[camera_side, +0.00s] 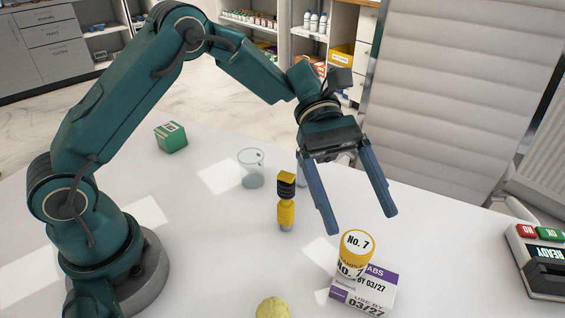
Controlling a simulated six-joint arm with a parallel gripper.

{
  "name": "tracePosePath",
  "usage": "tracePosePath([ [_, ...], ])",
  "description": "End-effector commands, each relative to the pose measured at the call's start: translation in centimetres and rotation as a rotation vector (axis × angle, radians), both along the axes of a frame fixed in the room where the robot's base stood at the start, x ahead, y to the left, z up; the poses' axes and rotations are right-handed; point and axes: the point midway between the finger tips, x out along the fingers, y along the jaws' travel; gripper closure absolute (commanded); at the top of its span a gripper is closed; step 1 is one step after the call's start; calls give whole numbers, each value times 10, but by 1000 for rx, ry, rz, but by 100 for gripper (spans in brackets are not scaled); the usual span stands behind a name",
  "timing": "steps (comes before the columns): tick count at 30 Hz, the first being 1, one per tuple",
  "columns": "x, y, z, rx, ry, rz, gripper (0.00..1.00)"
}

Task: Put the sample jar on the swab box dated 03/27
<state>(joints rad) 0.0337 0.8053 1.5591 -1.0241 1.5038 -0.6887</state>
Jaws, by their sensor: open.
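The sample jar (352,262) has a yellow lid marked "No. 7" and a label that also reads "No. 7". It stands upright and appears to rest on the left part of the top of the swab box (379,287). The box is white and purple and reads "USE BY 03/27". The jar hides part of the box's top. My gripper (359,220) is open and empty, its two blue fingers pointing down above and behind the jar. The fingers are apart from the jar.
A yellow and black tool or bottle (286,208) stands left of my gripper, with a clear cup (251,168) behind it. A green box (171,137) is farther left. A yellow round object (273,308) lies at the front. A button device (545,265) sits at right.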

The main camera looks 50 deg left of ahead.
Motion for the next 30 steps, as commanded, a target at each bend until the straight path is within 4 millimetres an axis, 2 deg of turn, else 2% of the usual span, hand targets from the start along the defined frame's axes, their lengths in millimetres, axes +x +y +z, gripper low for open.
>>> tracePosePath([
  [5, -20, 15, 16, 105, -208, -80, 13],
  [13, -64, 60, 30, 350, -639, -287, 13],
  [22, -103, 120, 31, 652, -1088, -563, 13],
  [30, -120, 162, 28, 893, -1360, -793, 13],
])
